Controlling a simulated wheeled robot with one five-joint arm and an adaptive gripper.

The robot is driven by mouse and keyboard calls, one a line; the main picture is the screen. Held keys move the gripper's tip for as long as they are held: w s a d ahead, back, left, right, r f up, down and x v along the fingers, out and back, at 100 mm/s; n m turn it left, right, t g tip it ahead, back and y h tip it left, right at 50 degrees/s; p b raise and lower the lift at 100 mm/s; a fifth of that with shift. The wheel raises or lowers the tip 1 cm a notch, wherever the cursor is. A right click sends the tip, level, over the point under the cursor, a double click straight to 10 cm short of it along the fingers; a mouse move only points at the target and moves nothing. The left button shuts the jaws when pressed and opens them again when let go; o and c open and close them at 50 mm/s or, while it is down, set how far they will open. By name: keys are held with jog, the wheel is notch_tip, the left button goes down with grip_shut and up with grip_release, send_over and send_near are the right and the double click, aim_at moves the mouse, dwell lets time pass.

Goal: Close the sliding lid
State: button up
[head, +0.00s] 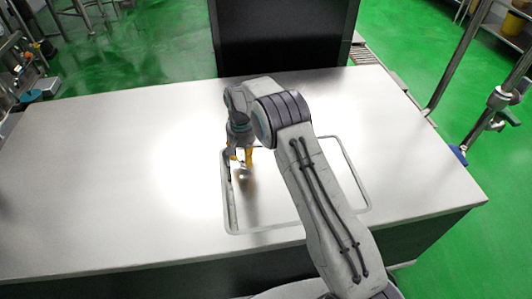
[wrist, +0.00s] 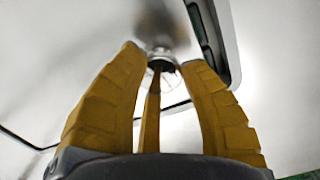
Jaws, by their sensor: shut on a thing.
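The sliding lid (head: 274,190) is a pale, shiny panel inside a rounded metal frame (head: 268,230) set in the white worktop. A small round knob (head: 244,176) stands on the lid near its left side. In the head view my gripper (head: 241,164) points down at the knob, its yellow fingers around it. In the wrist view the fingers (wrist: 160,66) close on the knob, which is partly hidden between them. A narrow dark gap (wrist: 200,32) shows along one side of the frame in the wrist view. My arm hides the lid's right part in the head view.
The white worktop (head: 100,180) is clear to the left and right of the frame. A black panel (head: 282,35) stands behind the worktop's far edge. Metal pipes and stands (head: 480,95) are on the green floor at the right, with more equipment at the left.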

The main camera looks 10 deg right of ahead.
jog(key=shift+w+a+r, duration=0.1)
jog(key=shift+w+a, duration=0.05)
jog(key=shift+a, duration=1.1)
jog(key=shift+w+a, duration=0.1)
jog(key=shift+a, duration=1.15)
jog(key=o, duration=1.3)
jog(key=shift+a, duration=0.1)
notch_tip(320, 180, up, 12)
jog(key=shift+f, duration=0.1)
